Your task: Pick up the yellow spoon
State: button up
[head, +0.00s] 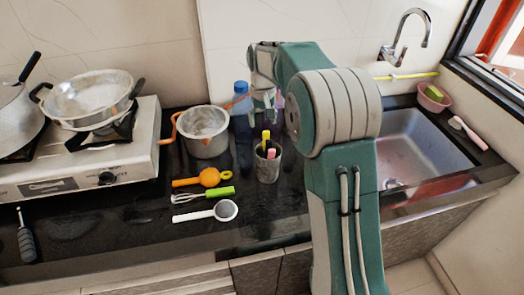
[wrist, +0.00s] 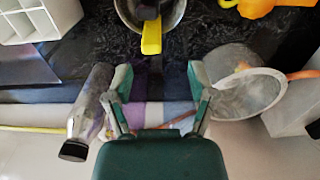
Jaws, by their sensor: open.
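The yellow spoon shows as a yellow handle (head: 266,136) standing up out of a grey cup (head: 267,170) on the black counter; its lower end is hidden inside. A pink-ended handle (head: 271,153) stands in the same cup. In the wrist view the yellow handle (wrist: 151,37) rises at the cup's rim (wrist: 176,22), beyond the fingertips at the top. My gripper (head: 266,103) is above and behind the cup in the head view. In the wrist view my gripper (wrist: 160,75) has its fingers apart with nothing held between them.
A metal pot (head: 205,140) stands left of the cup and a blue bottle (head: 241,105) behind it. An orange tool (head: 200,179), a green-handled whisk (head: 205,195) and a white strainer (head: 212,213) lie to the left. The sink (head: 415,150) is to the right.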

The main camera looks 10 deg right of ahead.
aim_at(267, 131)
jog(key=d+f, duration=0.2)
jog(key=shift+s+f, duration=0.1)
jog(key=shift+f, duration=0.25)
jog(key=f, duration=0.1)
jog(key=a+f, duration=0.1)
jog(key=f, duration=0.1)
jog(key=shift+f, duration=0.1)
jog(key=shift+a+f, duration=0.15)
jog(key=shift+a, duration=0.15)
jog(key=shift+d, duration=0.35)
grip_shut()
